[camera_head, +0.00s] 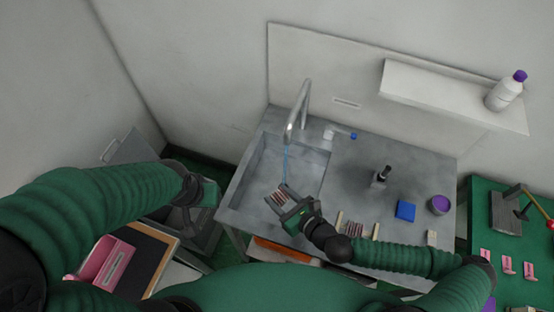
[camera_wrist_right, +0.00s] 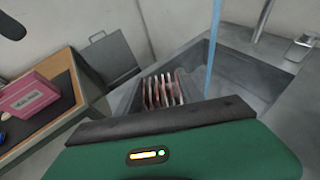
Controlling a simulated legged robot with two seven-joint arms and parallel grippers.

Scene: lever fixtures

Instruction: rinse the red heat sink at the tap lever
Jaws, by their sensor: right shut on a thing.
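The red heat sink (camera_head: 277,199), with reddish and pale fins, is held over the sink basin (camera_head: 262,165) by my right gripper (camera_head: 292,209), which is shut on it. In the right wrist view its fins (camera_wrist_right: 163,91) show beyond the green gripper body. A blue water stream (camera_head: 286,163) falls from the curved tap (camera_head: 297,112). A small pale fitting (camera_head: 329,134), possibly the tap lever, sits right of the tap. My left gripper (camera_head: 203,194) is left of the basin, its jaws unclear.
On the counter stand a black-handled fixture (camera_head: 382,176), a blue block (camera_head: 405,210), a purple-topped cup (camera_head: 440,204) and a finned item (camera_head: 357,230) between wooden strips. A bottle (camera_head: 504,93) stands on the wall shelf (camera_head: 440,92). A pink box (camera_head: 108,263) is at lower left.

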